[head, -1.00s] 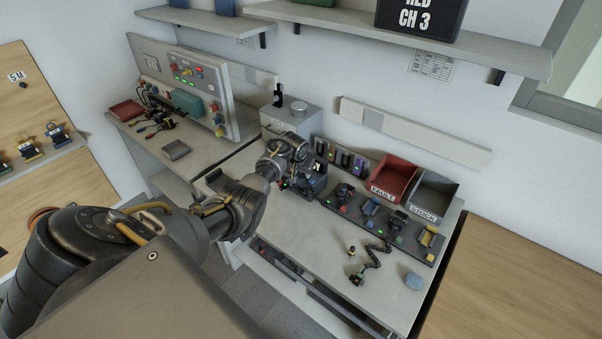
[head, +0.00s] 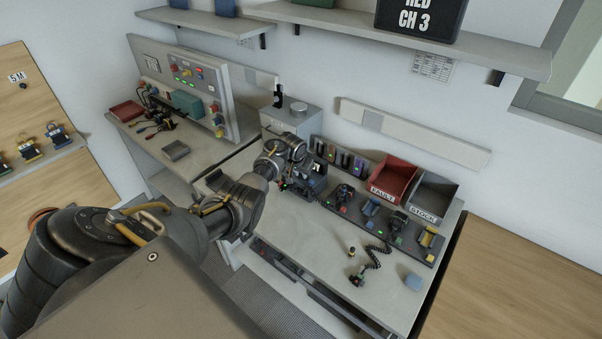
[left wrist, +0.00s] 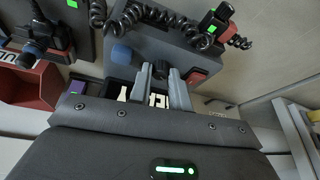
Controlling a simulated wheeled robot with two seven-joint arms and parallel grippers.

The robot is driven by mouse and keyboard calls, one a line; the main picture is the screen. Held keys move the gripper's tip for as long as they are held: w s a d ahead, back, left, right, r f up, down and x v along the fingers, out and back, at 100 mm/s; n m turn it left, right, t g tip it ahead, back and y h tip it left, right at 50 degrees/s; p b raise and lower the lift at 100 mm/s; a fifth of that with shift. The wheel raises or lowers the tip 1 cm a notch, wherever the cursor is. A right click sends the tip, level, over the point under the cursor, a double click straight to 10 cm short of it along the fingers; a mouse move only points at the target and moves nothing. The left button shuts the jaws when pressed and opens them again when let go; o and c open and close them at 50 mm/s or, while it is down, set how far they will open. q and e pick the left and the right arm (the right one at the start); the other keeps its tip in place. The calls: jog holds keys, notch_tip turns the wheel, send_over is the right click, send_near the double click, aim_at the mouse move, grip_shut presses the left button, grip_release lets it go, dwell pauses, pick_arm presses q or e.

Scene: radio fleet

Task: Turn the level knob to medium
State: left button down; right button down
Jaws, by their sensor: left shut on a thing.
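The level knob (left wrist: 161,68) is a small dark knob on the front of a dark grey test unit (left wrist: 178,50) in the left wrist view. My left gripper (left wrist: 160,76) is shut on the knob, one grey finger on each side. The fingers hide much of the knob, and I cannot read its setting. White lettering below it is partly covered. A blue knob (left wrist: 122,54) is to its left and a red button (left wrist: 196,78) to its right. In the head view my left wrist largely hides the unit (head: 317,183). My right gripper is not in view.
A coiled cord (left wrist: 150,16) and a radio handset (left wrist: 216,20) with a green light are close to the unit. A charger row (head: 385,220) with several radios, a red bin (head: 392,178) and a grey bin (head: 432,195) stand to the right.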

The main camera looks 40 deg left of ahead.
pick_arm(q)
jog(key=shift+a+m+h, duration=0.2)
jog(key=shift+m+h, duration=0.3)
jog(key=shift+m, duration=0.6)
jog(key=shift+f+m+h+b, duration=0.15)
jog(key=shift+m+h+b, duration=0.15)
jog(key=shift+m+b, duration=0.5)
jog(key=m+h+b, duration=0.1)
jog(key=m+b, duration=0.2)
jog(key=b, duration=0.1)
jog(key=m+h+b, duration=0.1)
jog(key=m+b, duration=0.2)
jog(key=b, duration=0.1)
jog(key=shift+w+a+f+b, duration=0.1)
jog(key=shift+a+b, duration=0.1)
jog(key=shift+b, duration=0.2)
jog(key=shift+m+g+h+b, duration=0.35)
jog(key=shift+m+b, duration=0.25)
jog(key=shift+b, duration=0.3)
jog(key=shift+r, duration=0.25)
jog(key=c, duration=1.3)
grip_release()
